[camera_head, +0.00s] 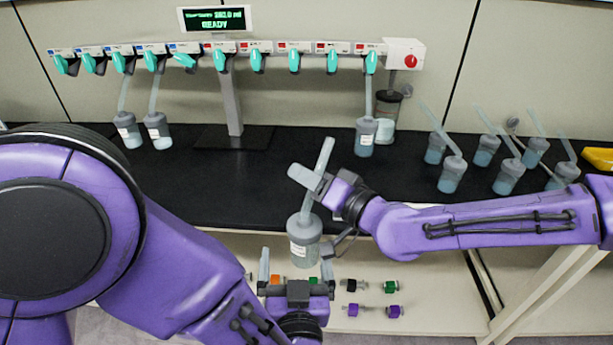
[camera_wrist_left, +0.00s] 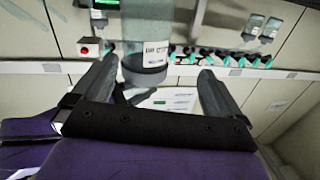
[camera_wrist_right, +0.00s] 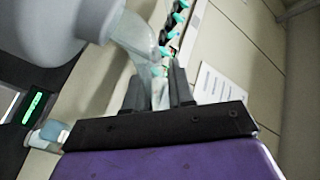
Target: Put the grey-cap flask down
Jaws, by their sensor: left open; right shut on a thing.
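The grey-cap flask (camera_head: 303,243) has a grey cap, a clear body with a white label and a pale slanted tube. My right gripper (camera_head: 312,183) is shut on its tube, and the flask hangs below, in front of the bench edge. My left gripper (camera_head: 296,266) is open just under the flask, with one finger on each side. The right wrist view shows the cap (camera_wrist_right: 62,22) large and the tube running to my fingers (camera_wrist_right: 158,85).
The black bench (camera_head: 255,180) has free room in its middle. Several flasks (camera_head: 508,175) stand at its right, with a yellow tray (camera_head: 598,158) beyond. Other flasks (camera_head: 158,130) hang from the manifold (camera_head: 225,45). Small coloured valves (camera_head: 390,287) lie on the shelf below.

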